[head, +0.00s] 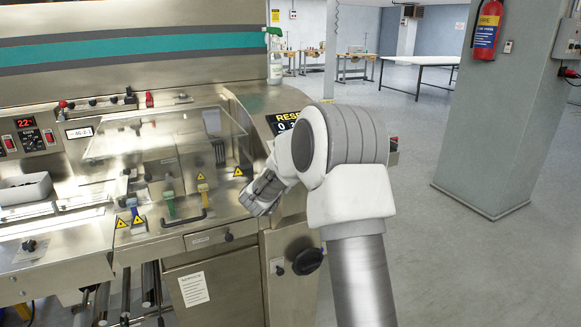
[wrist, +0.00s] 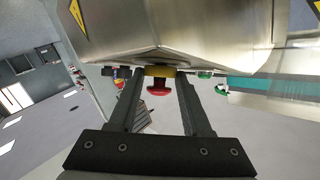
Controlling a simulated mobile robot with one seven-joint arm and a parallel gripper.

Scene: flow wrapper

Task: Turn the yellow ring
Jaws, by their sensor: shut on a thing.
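The yellow ring (wrist: 161,72) shows in the wrist view, under the edge of a steel housing. A red mushroom-shaped button (wrist: 158,88) sticks out from its middle. My gripper (wrist: 160,75) has one dark finger on each side of the ring and is shut on it. The exact contact at the fingertips is small and hard to see. In the head view my gripper (head: 263,192) is at the right front corner of the machine, partly behind my white wrist. The ring and the red button are hidden there.
Green buttons (wrist: 205,74) sit right of the ring and a black knob (wrist: 121,72) left of it. The steel machine (head: 205,240) fills the left, with a clear cover (head: 150,135) and a spray bottle (head: 274,65) on it. A grey pillar (head: 500,120) stands right; floor between is free.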

